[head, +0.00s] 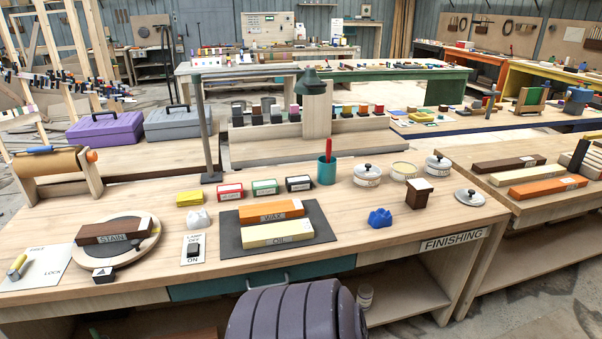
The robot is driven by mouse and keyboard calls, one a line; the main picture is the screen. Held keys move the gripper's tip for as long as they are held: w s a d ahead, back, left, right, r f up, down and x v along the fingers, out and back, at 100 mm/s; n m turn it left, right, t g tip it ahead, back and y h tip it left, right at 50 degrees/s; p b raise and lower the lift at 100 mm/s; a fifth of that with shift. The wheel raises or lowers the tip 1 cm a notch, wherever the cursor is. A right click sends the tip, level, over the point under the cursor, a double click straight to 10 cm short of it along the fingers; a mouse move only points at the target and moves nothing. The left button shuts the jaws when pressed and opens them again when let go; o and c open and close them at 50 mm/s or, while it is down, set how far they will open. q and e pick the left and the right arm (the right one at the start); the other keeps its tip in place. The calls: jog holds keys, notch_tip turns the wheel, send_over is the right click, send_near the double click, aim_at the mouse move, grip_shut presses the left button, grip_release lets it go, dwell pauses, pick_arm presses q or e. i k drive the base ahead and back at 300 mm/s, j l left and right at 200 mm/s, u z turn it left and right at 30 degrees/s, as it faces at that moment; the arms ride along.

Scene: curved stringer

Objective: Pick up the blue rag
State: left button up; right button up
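The blue rag (380,217) is a small crumpled bundle on the wooden finishing bench (430,228), near its front edge and right of the dark mat. It lies free, with nothing on top of it. Neither of my grippers shows in the head view, so I cannot see where they are relative to the rag.
Left of the rag, orange WAX (268,211) and yellow OIL blocks lie on a dark mat (232,241). Right of it stand a brown block with a pale top (417,193) and a lid (469,197). A dark ridged shape (290,312) rises before the bench.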

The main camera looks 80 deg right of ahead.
aim_at(381, 218)
jog(key=z, duration=3.55)
